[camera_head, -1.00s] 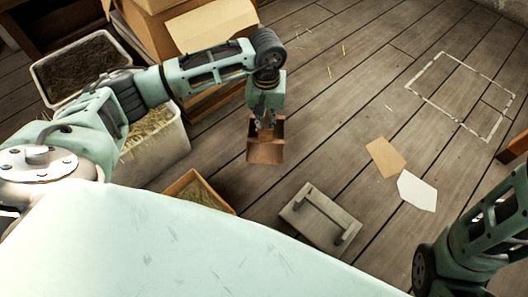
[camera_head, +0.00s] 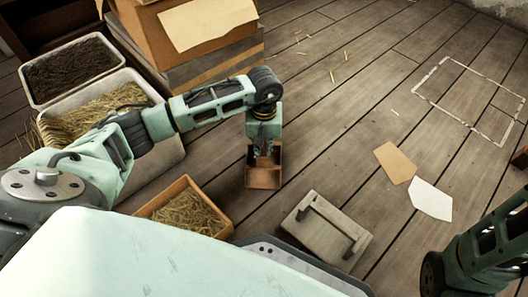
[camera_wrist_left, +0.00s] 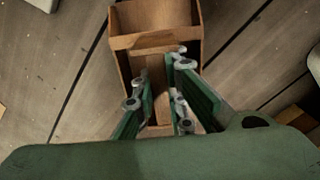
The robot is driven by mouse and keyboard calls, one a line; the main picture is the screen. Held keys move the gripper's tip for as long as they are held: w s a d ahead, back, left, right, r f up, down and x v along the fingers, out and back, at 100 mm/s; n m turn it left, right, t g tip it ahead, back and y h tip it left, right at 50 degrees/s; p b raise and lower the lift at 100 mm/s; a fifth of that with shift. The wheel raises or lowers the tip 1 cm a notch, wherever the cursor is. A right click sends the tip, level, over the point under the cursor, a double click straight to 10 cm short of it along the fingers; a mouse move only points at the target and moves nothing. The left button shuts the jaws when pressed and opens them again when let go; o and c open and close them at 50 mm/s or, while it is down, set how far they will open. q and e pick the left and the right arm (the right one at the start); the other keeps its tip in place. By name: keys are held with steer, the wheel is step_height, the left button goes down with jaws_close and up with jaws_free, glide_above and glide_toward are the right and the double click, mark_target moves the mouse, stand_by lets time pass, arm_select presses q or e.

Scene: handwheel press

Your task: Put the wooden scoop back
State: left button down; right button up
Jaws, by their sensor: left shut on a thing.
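The wooden scoop (camera_head: 263,177) is a small brown open box hanging below my left gripper (camera_head: 263,150) in the head view. In the left wrist view the scoop (camera_wrist_left: 155,16) shows its open tray at the top, with a wooden bar between the fingers of my left gripper (camera_wrist_left: 158,100). The gripper is shut on the scoop. The floor shows around it; the exact height of the scoop above the floor is hard to tell. My right arm shows at the lower right, but its gripper is out of view.
A wooden box of straw (camera_head: 188,212) and a grey board with a handle (camera_head: 326,232) lie near my base. White bins, one with straw (camera_head: 165,125) and one with darker stuff (camera_head: 42,105), stand at the left. A cardboard box (camera_head: 150,45) stands behind. Floor to the right is mostly clear.

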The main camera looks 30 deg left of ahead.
arm_select(q)
steer(key=shift+f, duration=0.15)
steer(key=c, duration=1.8)
jaws_free()
step_height(320, 180, up, 12)
steer(key=p, duration=0.9)
steer(key=shift+d, duration=0.15)
